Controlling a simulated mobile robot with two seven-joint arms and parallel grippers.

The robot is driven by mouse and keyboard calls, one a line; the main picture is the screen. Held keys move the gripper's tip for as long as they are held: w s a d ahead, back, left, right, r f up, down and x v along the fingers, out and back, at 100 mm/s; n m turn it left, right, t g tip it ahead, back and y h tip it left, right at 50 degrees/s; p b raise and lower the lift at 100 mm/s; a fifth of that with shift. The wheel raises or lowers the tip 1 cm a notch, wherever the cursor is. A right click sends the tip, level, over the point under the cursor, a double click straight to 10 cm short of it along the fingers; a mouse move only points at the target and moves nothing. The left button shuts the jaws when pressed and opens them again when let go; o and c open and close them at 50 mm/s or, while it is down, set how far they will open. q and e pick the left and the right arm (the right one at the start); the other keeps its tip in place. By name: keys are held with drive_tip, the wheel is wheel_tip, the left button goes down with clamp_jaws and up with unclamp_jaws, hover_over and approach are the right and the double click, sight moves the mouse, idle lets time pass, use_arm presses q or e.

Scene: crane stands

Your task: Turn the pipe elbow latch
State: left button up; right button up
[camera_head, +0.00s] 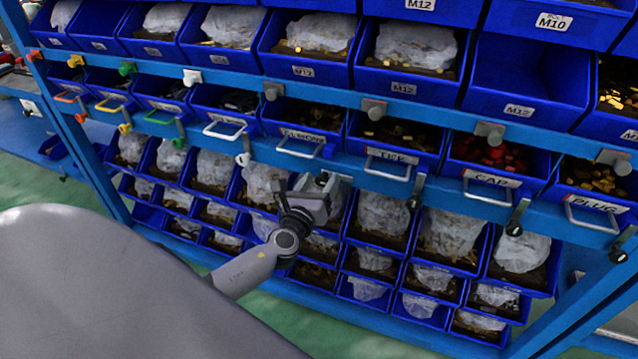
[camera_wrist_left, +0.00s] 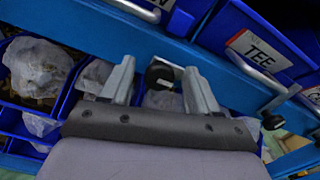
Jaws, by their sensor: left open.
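My left gripper (camera_head: 322,187) reaches up from the lower left to the blue rail below the row of bins with metal handles. It is open. In the left wrist view its two fingers (camera_wrist_left: 161,85) stand apart, one on each side of a latch with a round black knob (camera_wrist_left: 160,74). This latch sits on the rail just left of the TEE bin (camera_wrist_left: 262,50). I cannot tell whether the fingers touch the knob. In the head view the gripper mostly hides this latch. The bin above it (camera_head: 303,137) has a label too small to read surely. My right gripper is not in view.
More black-knobbed latches hang along the rail, one right of the TEE bin (camera_head: 412,203) and one right of the CAP bin (camera_head: 514,229). Metal bin handles (camera_head: 388,172) stick out above the rail. Blue bins with bagged parts (camera_head: 383,220) fill the rows below.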

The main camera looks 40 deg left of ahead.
use_arm(q)
drive_tip(key=c, duration=1)
drive_tip(key=shift+c, duration=0.2)
drive_tip(key=shift+n, duration=0.3)
drive_tip(key=n+b, duration=0.2)
drive_tip(key=n, duration=0.1)
drive_tip(key=shift+f+b, duration=0.2)
drive_tip(key=shift+b, duration=0.2)
drive_tip(key=n+b, duration=0.2)
drive_tip(key=n, duration=0.3)
drive_tip(key=n+b, duration=0.1)
drive_tip(key=n, duration=0.3)
drive_tip(key=shift+n+b, duration=0.45)
drive_tip(key=shift+n, duration=1.25)
